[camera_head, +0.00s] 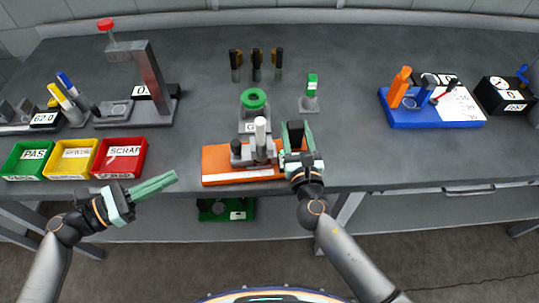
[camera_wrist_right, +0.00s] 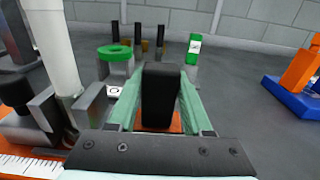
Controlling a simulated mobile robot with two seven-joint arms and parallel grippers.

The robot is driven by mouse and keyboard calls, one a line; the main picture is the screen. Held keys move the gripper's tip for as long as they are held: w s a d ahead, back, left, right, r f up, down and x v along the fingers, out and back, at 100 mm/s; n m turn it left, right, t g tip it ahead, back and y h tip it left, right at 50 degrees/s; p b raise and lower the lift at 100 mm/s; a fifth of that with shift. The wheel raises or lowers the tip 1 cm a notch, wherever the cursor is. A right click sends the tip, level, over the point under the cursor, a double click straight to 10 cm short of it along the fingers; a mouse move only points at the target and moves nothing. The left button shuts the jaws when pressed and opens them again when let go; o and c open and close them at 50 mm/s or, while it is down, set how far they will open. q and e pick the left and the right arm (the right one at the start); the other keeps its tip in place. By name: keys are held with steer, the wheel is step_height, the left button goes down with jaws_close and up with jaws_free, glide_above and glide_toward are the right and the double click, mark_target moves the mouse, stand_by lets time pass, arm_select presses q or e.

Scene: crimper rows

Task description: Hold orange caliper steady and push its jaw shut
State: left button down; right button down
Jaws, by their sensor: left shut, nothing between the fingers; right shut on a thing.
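The orange caliper (camera_head: 213,163) lies near the table's front edge, with a white scale strip (camera_head: 237,176) along its front. Grey jaw parts and a white upright cylinder (camera_head: 261,132) stand on it; the cylinder also shows at left in the right wrist view (camera_wrist_right: 52,45). My right gripper (camera_head: 296,136) is shut on an upright black block (camera_wrist_right: 160,95) at the caliper's right end, one finger on each side. The gripper hides that end's base. My left gripper (camera_head: 172,179) is shut and empty, in front of the table, left of the caliper and apart from it.
Green, yellow and red bins (camera_head: 120,158) stand at the left front edge. A green-ringed fixture (camera_head: 254,99) stands just behind the caliper, with a green-topped piece (camera_head: 312,85) to its right. A blue tray (camera_head: 430,118) is at right. The table between gripper and tray is clear.

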steer(key=shift+r, duration=0.1)
stand_by(0.4)
steer(key=shift+c, duration=1.2)
jaws_free()
step_height(320, 180, up, 10)
steer(key=shift+f, duration=0.1)
